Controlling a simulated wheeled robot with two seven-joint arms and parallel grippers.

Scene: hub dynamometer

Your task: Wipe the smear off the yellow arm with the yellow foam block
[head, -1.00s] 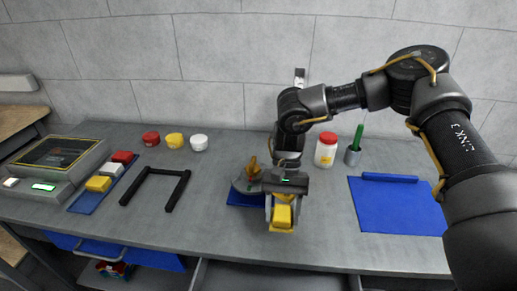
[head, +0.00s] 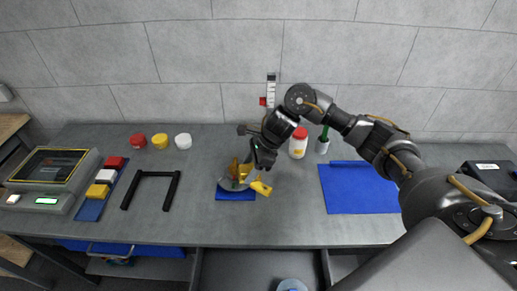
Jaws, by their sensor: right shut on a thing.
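My right gripper (head: 250,170) is shut on a small yellow block (head: 244,173), which I take to be the foam block. It is over the grey round hub (head: 228,184) on a small blue mat (head: 236,196). A yellow piece (head: 261,187), apparently the end of the yellow arm, sticks out at the hub's right, close to the gripper. The gripper partly covers the hub, and I cannot tell whether block and arm touch. I cannot make out the smear. My left gripper is not in view.
Left are a black frame (head: 171,191), a blue strip (head: 88,210) with red, white and yellow blocks, and a console (head: 47,172). Several jars stand behind. A white jar with red lid (head: 298,144) and a blue mat (head: 357,198) are right. The bench front is clear.

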